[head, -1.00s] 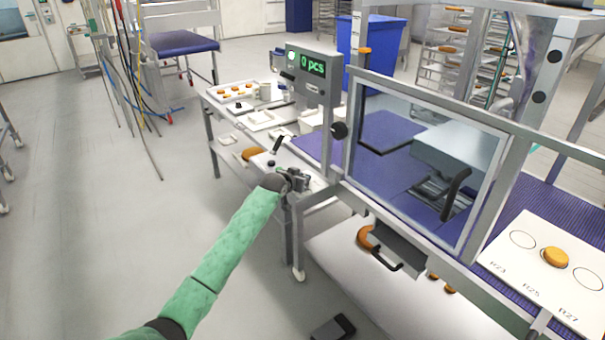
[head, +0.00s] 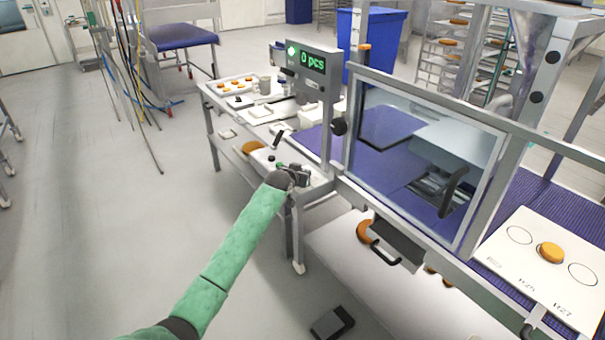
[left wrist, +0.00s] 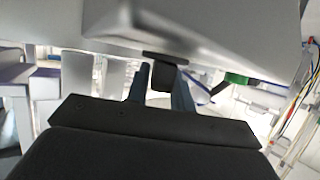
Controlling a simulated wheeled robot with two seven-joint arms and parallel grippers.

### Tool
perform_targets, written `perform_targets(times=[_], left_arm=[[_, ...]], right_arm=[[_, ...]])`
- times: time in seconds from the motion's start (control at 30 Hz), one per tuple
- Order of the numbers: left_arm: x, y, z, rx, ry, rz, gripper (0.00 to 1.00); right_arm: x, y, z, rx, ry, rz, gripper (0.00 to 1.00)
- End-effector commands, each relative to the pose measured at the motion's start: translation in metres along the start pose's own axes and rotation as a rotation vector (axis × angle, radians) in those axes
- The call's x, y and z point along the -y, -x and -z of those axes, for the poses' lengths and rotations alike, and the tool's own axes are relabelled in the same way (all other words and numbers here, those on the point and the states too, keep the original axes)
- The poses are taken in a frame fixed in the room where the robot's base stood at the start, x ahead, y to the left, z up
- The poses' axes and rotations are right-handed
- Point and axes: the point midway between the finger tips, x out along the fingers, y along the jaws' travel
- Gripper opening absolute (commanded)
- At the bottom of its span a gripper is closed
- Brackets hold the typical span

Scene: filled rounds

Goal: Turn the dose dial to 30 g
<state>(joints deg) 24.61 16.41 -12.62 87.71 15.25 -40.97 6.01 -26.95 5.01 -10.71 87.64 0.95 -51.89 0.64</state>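My left arm reaches in from the left in the head view, with its gripper (head: 299,174) at the small control panel below the display. In the left wrist view the two fingers (left wrist: 162,88) stand apart, one on each side of a dark knob (left wrist: 163,76) on a grey housing. A thin light gap shows beside one finger; contact on the other side is unclear. This knob seems to be the dose dial; its scale and pointer cannot be read. In the head view my gripper hides it. The display (head: 312,62) reads "0 pcs" in green. My right gripper is not in view.
A green button (left wrist: 237,79) sits near the knob. A white board (head: 545,270) with an orange round lies on the blue belt at right. Trays stand behind the panel.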

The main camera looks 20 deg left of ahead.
Motion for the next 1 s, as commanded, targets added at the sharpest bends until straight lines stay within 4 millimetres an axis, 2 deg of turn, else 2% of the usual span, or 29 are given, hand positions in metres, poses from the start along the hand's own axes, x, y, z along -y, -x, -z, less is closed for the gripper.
perform_targets(times=[0.03,0.07,0.37,0.5,0.8,1.0], left_arm=[[0.0,0.0,0.001,-0.001,0.0,0.0,0.34],[0.0,0.0,0.001,0.0,0.0,0.0,0.4],[0.0,0.001,-0.001,0.001,0.0,0.0,0.4],[0.0,0.009,-0.002,0.001,-0.001,-0.001,0.4],[0.0,0.053,-0.003,0.0,-0.001,0.0,0.4],[0.0,0.072,-0.002,0.001,-0.001,-0.001,0.4]], right_arm=[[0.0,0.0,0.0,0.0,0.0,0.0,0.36],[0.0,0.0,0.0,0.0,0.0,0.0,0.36],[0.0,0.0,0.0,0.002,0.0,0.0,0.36],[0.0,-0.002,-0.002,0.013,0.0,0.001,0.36],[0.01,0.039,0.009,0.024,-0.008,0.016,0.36],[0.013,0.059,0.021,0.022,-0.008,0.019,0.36]])
